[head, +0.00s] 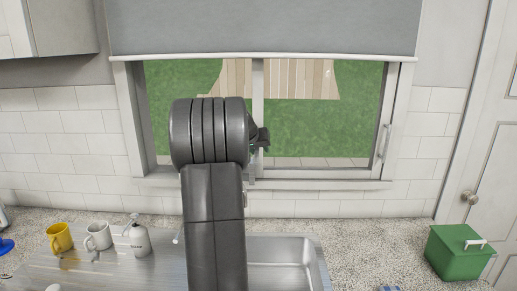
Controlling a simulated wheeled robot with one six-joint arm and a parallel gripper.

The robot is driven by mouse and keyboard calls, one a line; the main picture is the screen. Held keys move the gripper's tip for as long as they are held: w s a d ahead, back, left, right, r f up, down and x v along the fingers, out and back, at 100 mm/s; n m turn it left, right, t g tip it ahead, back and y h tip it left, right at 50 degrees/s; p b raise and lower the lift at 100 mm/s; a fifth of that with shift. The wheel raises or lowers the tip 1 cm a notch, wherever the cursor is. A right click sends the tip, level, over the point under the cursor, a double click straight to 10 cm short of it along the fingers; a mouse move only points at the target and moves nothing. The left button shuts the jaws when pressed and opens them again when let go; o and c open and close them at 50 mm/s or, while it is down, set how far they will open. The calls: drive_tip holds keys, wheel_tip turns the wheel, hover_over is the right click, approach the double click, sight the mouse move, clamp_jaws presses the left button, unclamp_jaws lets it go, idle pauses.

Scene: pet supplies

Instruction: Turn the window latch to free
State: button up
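The window (392,115) is behind the sink, with white frames and a central upright. A slim pale handle (385,140) stands upright on its right-hand frame; I cannot tell whether this is the latch. My gripper (263,138) is mostly hidden behind my dark arm. Only a small dark part of it shows, in front of the central upright, well left of the handle. I cannot see its fingers clearly or whether it holds anything. Any latch behind my arm is hidden.
Below are a steel sink (318,262), a yellow mug (59,238), a white mug (98,237) and a soap bottle (138,238). A green box (455,258) stands on the right of the counter. A grey blind (265,28) covers the window's top.

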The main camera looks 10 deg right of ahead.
clamp_jaws()
drive_tip(key=shift+s+a+r+g+y, duration=0.15)
drive_tip(key=shift+s+r+g, duration=0.15)
drive_tip(key=shift+g, duration=0.35)
drive_tip(key=shift+s+d+r+g+y, duration=0.1)
drive_tip(key=shift+s+r+g+y, duration=0.15)
drive_tip(key=shift+g, duration=0.4)
unclamp_jaws()
